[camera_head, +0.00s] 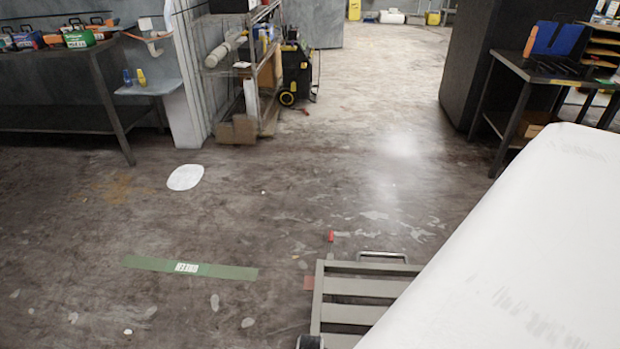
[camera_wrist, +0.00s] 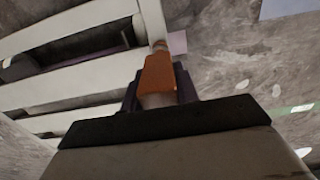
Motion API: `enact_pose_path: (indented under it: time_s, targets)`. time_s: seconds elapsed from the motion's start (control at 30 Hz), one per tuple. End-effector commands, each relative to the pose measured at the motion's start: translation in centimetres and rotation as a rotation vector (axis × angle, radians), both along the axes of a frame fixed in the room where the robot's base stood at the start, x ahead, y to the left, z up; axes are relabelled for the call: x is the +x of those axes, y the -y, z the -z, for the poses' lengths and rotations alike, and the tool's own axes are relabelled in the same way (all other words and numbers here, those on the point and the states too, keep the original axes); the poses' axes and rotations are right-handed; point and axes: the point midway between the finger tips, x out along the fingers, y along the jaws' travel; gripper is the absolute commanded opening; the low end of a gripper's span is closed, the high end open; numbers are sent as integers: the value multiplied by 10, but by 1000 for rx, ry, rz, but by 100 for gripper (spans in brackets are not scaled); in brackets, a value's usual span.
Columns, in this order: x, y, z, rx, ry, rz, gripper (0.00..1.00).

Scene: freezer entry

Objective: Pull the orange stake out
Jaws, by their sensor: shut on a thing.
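In the wrist view, the orange stake (camera_wrist: 158,72) is between the two dark fingers of my gripper (camera_wrist: 159,88), which is shut on it. A paler section of the stake shows nearer the palm, and its far end reaches a narrow tip beside a pale slatted frame (camera_wrist: 85,22). I cannot tell whether the tip is still seated in the frame or clear of it. In the head view, the slatted frame (camera_head: 362,284) lies low at the bottom, with a small red upright piece (camera_head: 331,237) at its far left corner. My gripper does not show there.
A large white surface (camera_head: 520,250) fills the lower right of the head view. A green floor strip (camera_head: 220,271) and a white floor patch (camera_head: 185,177) lie left of the frame. Tables stand at left (camera_head: 60,90) and right (camera_head: 530,75). The middle floor is clear.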

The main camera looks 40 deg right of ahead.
Motion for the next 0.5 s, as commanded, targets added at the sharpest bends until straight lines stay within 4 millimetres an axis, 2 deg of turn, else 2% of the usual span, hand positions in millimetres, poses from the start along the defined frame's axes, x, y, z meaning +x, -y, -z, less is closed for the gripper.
enact_pose_path:
  time_s: [0.27, 0.5]
  targets:
    - [0, 0, -1, 0, 0, 0, 3]
    - [0, 0, -13, 0, 0, 0, 3]
